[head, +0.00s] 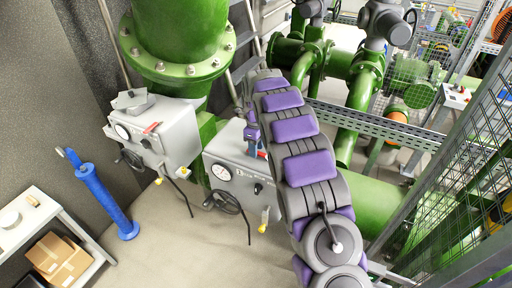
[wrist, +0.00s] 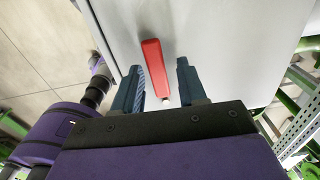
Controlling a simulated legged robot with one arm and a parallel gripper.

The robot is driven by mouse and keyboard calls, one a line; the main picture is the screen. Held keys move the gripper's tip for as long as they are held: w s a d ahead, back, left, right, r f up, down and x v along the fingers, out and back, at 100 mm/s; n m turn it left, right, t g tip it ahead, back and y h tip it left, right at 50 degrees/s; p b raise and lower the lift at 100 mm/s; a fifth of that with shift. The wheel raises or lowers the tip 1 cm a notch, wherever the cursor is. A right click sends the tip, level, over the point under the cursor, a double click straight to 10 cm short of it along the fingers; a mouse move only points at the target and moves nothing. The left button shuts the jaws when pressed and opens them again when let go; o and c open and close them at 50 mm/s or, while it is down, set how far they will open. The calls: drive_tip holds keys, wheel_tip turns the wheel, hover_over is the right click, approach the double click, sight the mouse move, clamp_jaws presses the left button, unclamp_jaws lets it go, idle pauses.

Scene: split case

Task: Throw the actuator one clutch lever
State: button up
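The clutch lever (wrist: 155,70) is a red bar on the pale grey top of an actuator box in the wrist view. My gripper (wrist: 160,67) is open, with one dark blue-grey finger on each side of the lever's near end. The left finger is close to the lever; a gap shows on the right. In the head view my gripper (head: 251,138) is at the top of the right actuator box (head: 232,158), which has a round gauge and a handwheel. Only a sliver of its red lever shows there beside my gripper.
A second grey actuator box (head: 165,135) with its own red lever (head: 152,127) stands to the left. Large green pipes (head: 180,35) rise behind. A blue post (head: 105,200) and a white shelf (head: 35,225) are at left. Mesh fencing (head: 470,150) is at right.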

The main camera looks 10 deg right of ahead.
drive_tip(key=shift+o, duration=0.3)
drive_tip(key=shift+r, duration=0.1)
wheel_tip(320, 180, up, 17)
drive_tip(key=p, duration=0.2)
idle(0.5)
drive_tip(key=shift+s, duration=0.1)
drive_tip(key=s+f+n+b, duration=0.7)
drive_tip(key=s+f+n, duration=0.1)
drive_tip(key=s, duration=0.9)
drive_tip(key=s+d+f+n+g+b, duration=0.1)
drive_tip(key=s+f+n+b, duration=0.6)
drive_tip(key=s, duration=1)
drive_tip(key=s+f+n+b, duration=0.6)
drive_tip(key=s+f+n, duration=0.4)
drive_tip(key=s, duration=0.6)
drive_tip(key=shift+s+d+g+b, duration=0.15)
drive_tip(key=shift+s+g+b, duration=0.25)
